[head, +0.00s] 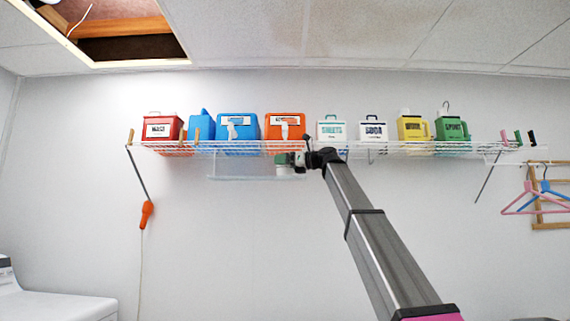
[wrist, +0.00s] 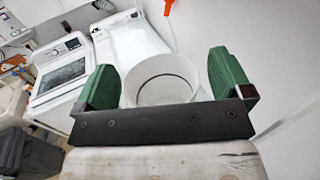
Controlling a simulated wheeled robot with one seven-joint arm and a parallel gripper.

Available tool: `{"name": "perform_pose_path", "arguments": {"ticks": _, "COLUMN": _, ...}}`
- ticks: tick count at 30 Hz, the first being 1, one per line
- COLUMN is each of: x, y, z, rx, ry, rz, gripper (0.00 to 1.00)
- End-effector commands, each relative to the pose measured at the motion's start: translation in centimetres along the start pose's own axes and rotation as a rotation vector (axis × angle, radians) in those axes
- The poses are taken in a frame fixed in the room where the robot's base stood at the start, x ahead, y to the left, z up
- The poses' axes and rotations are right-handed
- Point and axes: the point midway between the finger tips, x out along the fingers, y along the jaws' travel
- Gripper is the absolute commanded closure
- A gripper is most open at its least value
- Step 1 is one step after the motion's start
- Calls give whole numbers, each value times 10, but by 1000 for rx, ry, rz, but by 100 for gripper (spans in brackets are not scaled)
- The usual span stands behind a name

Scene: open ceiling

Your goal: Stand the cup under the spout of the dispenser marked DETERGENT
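A white cup (wrist: 162,80) is between the two green fingers of my gripper (wrist: 164,66) in the wrist view, its round open mouth facing the camera. In the head view my gripper (head: 298,160) holds the cup (head: 285,170) just below the wire shelf's front edge, under the right side of the orange dispenser (head: 284,121). A blue dispenser (head: 238,121) stands left of the orange one. Both have a pale spout in front and a white label too small to read, so I cannot tell which is marked DETERGENT.
A wire shelf (head: 200,147) carries several other boxes and jugs. A clear ledge (head: 230,179) hangs below it, under the blue and orange dispensers. Clothespins clip to the shelf. An orange handle (head: 146,213) hangs at left. The wall below is mostly bare.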

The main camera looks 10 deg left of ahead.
Motion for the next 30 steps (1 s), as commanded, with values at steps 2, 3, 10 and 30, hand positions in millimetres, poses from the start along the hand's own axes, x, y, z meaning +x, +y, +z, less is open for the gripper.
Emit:
{"name": "perform_pose_path", "arguments": {"ticks": 2, "x": 0, "y": 0, "z": 0, "rx": 0, "ry": 0, "rz": 0, "gripper": 3}}
{"name": "perform_pose_path", "arguments": {"ticks": 3, "x": 0, "y": 0, "z": 0, "rx": 0, "ry": 0, "rz": 0, "gripper": 3}}
{"name": "perform_pose_path", "arguments": {"ticks": 10, "x": -8, "y": 0, "z": 2, "rx": 0, "ry": 0, "rz": -1, "gripper": 3}}
{"name": "perform_pose_path", "arguments": {"ticks": 30, "x": -115, "y": 0, "z": 2, "rx": 0, "ry": 1, "rz": -1, "gripper": 3}}
